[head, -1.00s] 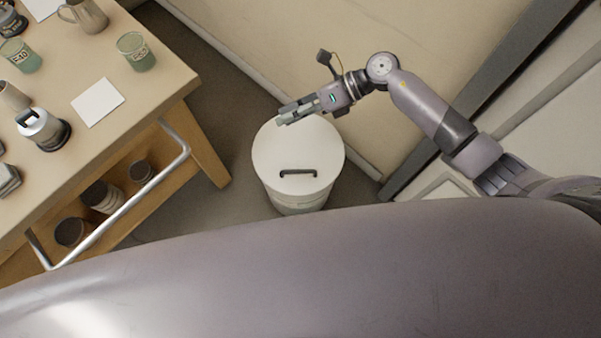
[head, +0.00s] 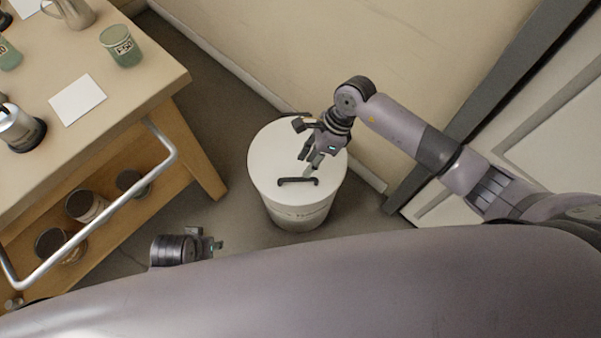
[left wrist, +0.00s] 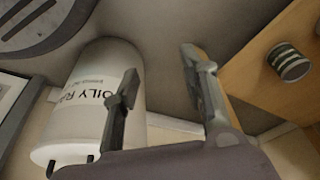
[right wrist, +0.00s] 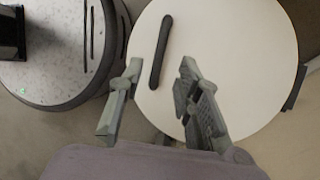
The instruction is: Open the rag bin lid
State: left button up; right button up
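The white rag bin (head: 302,213) stands on the floor, its round white lid (head: 270,155) level and shut, with a black bar handle (head: 298,182) near the front. In the right wrist view the handle (right wrist: 161,52) lies ahead of and between the fingers' lines, against the white lid (right wrist: 235,40). My right gripper (head: 312,168) is over the lid, close to the handle, and open with nothing between its fingers (right wrist: 155,90). My left gripper (head: 218,246) is low, left of the bin; in the left wrist view it is open and empty (left wrist: 160,75), with the bin's lettered side (left wrist: 95,100) beyond.
A wooden bench (head: 140,85) with a metal rail (head: 160,140) stands left of the bin, holding jars and a white sheet (head: 77,100). Cans sit on its lower shelf. A wall (head: 330,50) runs behind the bin. Grey floor is clear between bench and bin.

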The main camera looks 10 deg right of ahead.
aim_at(298, 178)
pick_arm(q)
notch_tip(298, 178, up, 4)
jog(key=shift+w+f+b, duration=0.1)
jog(key=shift+f+b, duration=0.05)
jog(key=shift+b, duration=0.25)
pick_arm(e)
jog(key=x, duration=0.5)
jog(key=shift+a+f, duration=0.15)
jog(key=shift+f, duration=0.25)
jog(key=shift+c, duration=0.2)
grip_shut()
